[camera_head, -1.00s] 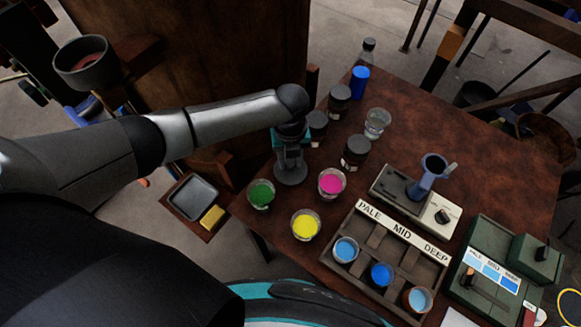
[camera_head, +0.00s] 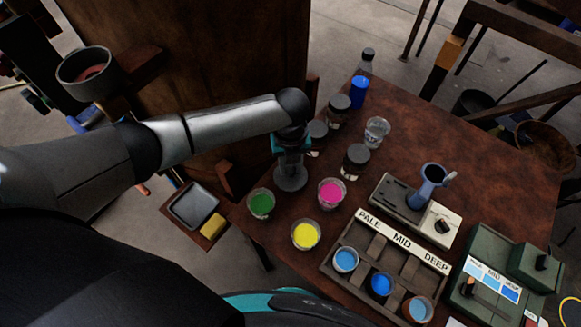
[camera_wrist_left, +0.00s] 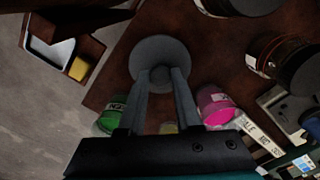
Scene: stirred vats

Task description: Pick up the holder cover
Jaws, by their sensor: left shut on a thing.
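The holder cover (camera_head: 291,179) is a flat grey disc with a small knob on top. It is at the left edge of the brown table, behind the green and pink cups. My left gripper (camera_head: 290,157) points down and is shut on its knob. In the left wrist view the cover (camera_wrist_left: 158,48) shows beyond the two fingers (camera_wrist_left: 160,76), which close around the knob. I cannot tell if the disc touches the table or hangs just above it. My right gripper is not in view.
Near the cover stand green (camera_head: 261,204), pink (camera_head: 331,193) and yellow (camera_head: 305,236) cups. Dark-lidded jars (camera_head: 355,162) stand behind. A rack (camera_head: 345,236) labelled PALE, MID, DEEP holds blue cups. A side tray (camera_head: 194,206) with a yellow block sits left. The table's back right is clear.

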